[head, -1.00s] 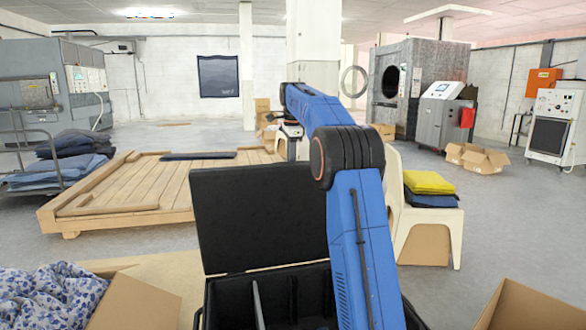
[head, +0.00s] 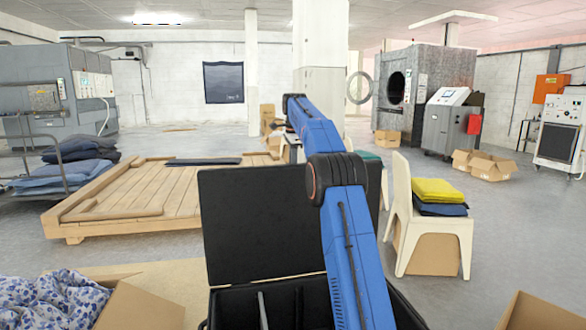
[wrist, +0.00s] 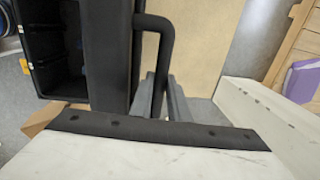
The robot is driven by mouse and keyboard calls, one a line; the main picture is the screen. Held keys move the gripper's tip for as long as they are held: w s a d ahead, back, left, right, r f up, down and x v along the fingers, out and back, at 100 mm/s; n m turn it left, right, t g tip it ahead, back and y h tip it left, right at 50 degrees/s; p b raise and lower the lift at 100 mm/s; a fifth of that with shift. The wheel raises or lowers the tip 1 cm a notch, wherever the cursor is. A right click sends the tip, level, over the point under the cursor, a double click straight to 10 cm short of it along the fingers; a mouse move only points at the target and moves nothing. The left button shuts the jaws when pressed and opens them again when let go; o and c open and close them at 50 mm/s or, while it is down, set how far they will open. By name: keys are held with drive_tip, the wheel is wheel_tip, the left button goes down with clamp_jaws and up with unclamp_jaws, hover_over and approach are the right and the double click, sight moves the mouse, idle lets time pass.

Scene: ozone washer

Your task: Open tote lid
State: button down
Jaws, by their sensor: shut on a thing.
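The black tote (head: 283,310) is at the bottom middle of the head view, with dividers inside. Its black lid (head: 255,225) stands raised, roughly upright, at the tote's far side. My blue arm reaches over the lid, and my gripper is hidden behind it in the head view. In the wrist view the tote's open inside (wrist: 50,50) is at left and the lid (wrist: 108,50) shows as a dark upright band. A black bar handle (wrist: 165,45) stands off the lid. My gripper (wrist: 165,103) is shut on this handle; the exact contact is partly hidden.
A cardboard box with patterned cloth (head: 135,305) stands left of the tote. A wooden platform (head: 140,190) lies behind at left. A chair with folded yellow and blue cloths (head: 438,190) stands at right, close to the lid. Another box (head: 540,312) is at the lower right.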

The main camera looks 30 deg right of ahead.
drive_tip(key=shift+r, duration=0.1)
drive_tip(key=c, duration=1.7)
unclamp_jaws()
drive_tip(key=r, duration=0.6)
drive_tip(key=shift+s+a+r, duration=0.1)
drive_tip(key=shift+s+r, duration=0.2)
drive_tip(key=shift+r, duration=0.05)
drive_tip(key=shift+s+r, duration=0.1)
drive_tip(key=shift+r, duration=0.2)
drive_tip(key=shift+a+r, duration=0.1)
